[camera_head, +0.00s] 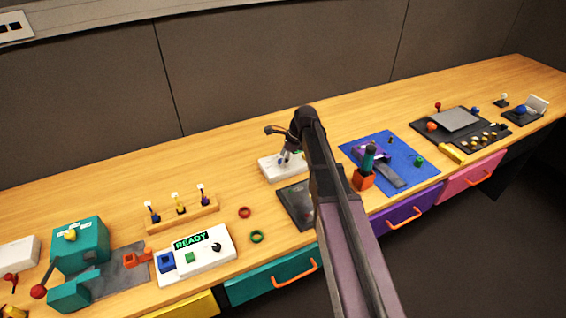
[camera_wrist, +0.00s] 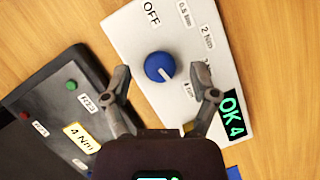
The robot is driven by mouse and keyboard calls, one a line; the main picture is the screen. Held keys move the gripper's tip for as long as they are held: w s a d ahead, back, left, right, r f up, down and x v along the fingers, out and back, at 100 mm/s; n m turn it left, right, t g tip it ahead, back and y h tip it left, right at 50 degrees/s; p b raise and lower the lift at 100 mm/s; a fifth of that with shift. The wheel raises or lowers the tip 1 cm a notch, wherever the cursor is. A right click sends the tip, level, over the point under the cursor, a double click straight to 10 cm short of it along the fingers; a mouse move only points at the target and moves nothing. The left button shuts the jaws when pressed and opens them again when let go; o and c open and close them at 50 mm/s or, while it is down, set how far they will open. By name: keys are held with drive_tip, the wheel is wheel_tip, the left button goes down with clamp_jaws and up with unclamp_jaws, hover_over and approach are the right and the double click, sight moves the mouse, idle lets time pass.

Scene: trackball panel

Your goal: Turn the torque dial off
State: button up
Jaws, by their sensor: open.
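The torque dial (camera_wrist: 160,66) is a round blue knob with a white pointer mark, on a white panel (camera_wrist: 125,28). The pointer faces lower right in the wrist view, toward the label at the panel's lower right, partly hidden by a finger. The OFF label (camera_wrist: 151,13) is above the dial. A dark display (camera_wrist: 231,112) reads "OK 4" in green. My gripper (camera_wrist: 161,84) is open, its fingers spread either side of the dial's lower end in the picture; I cannot tell its height above it. In the head view the white panel (camera_head: 270,170) is under my gripper (camera_head: 285,157).
A dark tray (camera_wrist: 50,105) with a red and a green button and a "4 Nm" card lies beside the panel. In the head view, a blue mat (camera_head: 415,165) with a purple tool is to the right, and a white READY panel (camera_head: 213,262) is to the left.

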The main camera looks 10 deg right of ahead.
drive_tip(key=shift+f, duration=0.15)
clamp_jaws()
idle(0.4)
